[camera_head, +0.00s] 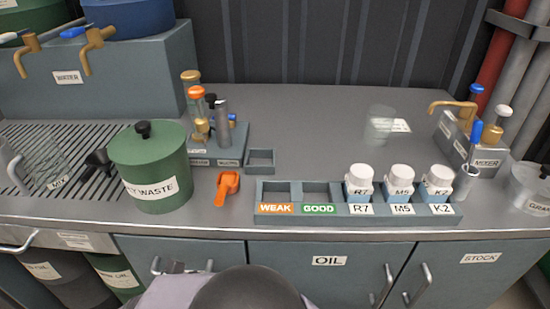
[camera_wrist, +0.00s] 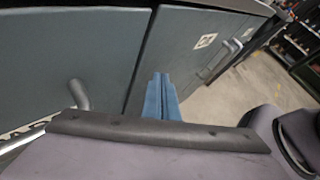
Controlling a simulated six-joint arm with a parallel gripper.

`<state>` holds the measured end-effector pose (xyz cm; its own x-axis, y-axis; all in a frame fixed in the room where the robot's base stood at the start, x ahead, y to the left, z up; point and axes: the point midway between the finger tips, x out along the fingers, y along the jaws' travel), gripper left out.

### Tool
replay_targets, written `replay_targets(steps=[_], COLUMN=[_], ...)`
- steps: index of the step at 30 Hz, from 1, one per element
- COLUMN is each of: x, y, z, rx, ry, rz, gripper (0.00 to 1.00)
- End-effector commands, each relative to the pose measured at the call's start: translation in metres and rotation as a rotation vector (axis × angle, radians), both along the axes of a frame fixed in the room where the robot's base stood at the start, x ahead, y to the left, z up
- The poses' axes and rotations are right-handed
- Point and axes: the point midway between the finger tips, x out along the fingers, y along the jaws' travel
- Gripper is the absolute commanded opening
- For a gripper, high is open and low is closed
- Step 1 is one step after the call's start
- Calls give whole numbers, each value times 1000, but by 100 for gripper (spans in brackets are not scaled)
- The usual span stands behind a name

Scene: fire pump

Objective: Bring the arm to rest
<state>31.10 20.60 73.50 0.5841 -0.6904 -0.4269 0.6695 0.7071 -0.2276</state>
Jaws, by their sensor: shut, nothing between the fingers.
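My gripper (camera_wrist: 160,98) shows in the wrist view as two blue fingers pressed together, with nothing between them. It hangs in front of the blue-grey cabinet doors (camera_wrist: 60,65), below the counter edge, with floor visible to its right. In the head view my arm's dark rounded link and pale part show at the bottom middle, in front of the cabinet. The fingers cannot be made out there.
A rack (camera_head: 357,216) near the counter's front edge holds white-capped bottles in slots R7, M5 and K2; WEAK and GOOD are empty. A green waste pot (camera_head: 150,168) and orange scoop (camera_head: 227,188) stand left. Cabinet handles (camera_wrist: 80,95) stick out near my gripper.

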Motion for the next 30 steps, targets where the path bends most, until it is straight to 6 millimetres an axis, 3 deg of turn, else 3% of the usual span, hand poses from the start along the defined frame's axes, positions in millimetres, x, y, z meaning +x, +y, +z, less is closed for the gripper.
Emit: replay_targets(steps=[7, 15, 24, 30], x=[-6, -36, -60, -54], y=[-72, -143, -175, -183], z=[-5, -17, -42, -41], rx=[184, 449, 815, 1023], ry=[13, 8, -144, -356], rz=[-343, -763, -1294, -1678], gripper=[0, 0, 0, 0])
